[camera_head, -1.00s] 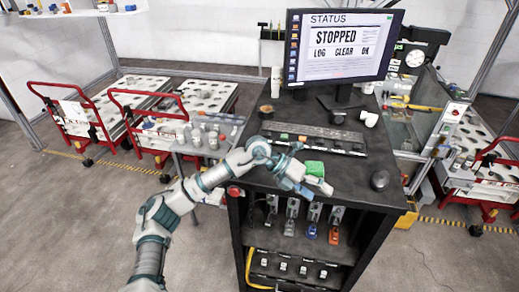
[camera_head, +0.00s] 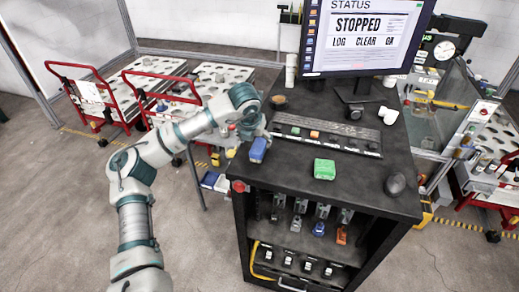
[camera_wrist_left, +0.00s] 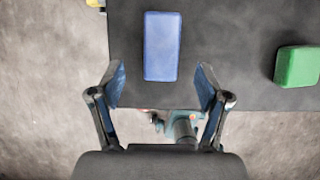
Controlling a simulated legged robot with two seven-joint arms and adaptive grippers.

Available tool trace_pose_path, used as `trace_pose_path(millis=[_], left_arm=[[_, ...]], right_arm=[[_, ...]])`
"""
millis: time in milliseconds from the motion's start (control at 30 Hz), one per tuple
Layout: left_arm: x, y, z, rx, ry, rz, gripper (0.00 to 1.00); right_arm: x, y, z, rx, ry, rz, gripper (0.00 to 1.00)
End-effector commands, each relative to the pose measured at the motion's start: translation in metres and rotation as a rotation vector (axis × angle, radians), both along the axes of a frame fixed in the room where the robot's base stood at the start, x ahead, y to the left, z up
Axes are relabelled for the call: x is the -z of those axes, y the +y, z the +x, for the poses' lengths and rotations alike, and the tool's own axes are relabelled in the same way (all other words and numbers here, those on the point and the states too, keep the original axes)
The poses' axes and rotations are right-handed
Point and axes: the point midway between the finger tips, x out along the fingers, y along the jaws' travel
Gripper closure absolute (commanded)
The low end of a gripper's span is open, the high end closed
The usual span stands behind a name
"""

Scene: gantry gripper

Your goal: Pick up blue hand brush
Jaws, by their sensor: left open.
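The blue hand brush (camera_head: 258,150) shows as a plain blue block lying near the left edge of the black bench top. In the left wrist view the blue brush (camera_wrist_left: 162,46) lies lengthwise ahead of my left gripper (camera_wrist_left: 161,68). The gripper's two fingers are spread to either side of the brush's near end, with gaps on both sides and nothing between them held. In the head view my left gripper (camera_head: 252,132) is just beside and behind the brush, partly hidden by its own wrist. My right gripper is not in view.
A green block (camera_head: 324,169) lies on the bench right of the blue brush, and it also shows in the left wrist view (camera_wrist_left: 298,66). Shelves below hold several small tools.

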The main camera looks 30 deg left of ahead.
Motion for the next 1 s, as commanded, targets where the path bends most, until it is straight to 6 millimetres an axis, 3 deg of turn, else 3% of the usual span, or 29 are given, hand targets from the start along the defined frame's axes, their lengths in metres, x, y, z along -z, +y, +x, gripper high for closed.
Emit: trace_pose_path(millis=[267,533,800,833,1000], left_arm=[[0.023,0.004,0.010,-0.001,0.002,-0.002,0.24],[0.058,0.004,0.027,-0.001,0.003,-0.002,0.24],[0.062,0.003,0.029,0.001,-0.002,-0.002,0.24],[0.062,0.003,0.029,0.001,-0.001,-0.003,0.26],[0.063,0.004,0.029,0.000,-0.001,-0.003,0.69]], right_arm=[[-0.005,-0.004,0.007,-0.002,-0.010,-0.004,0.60],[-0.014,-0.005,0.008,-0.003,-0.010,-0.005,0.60],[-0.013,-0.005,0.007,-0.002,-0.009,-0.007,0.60],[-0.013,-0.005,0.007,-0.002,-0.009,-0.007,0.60],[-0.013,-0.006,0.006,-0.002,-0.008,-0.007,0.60]])
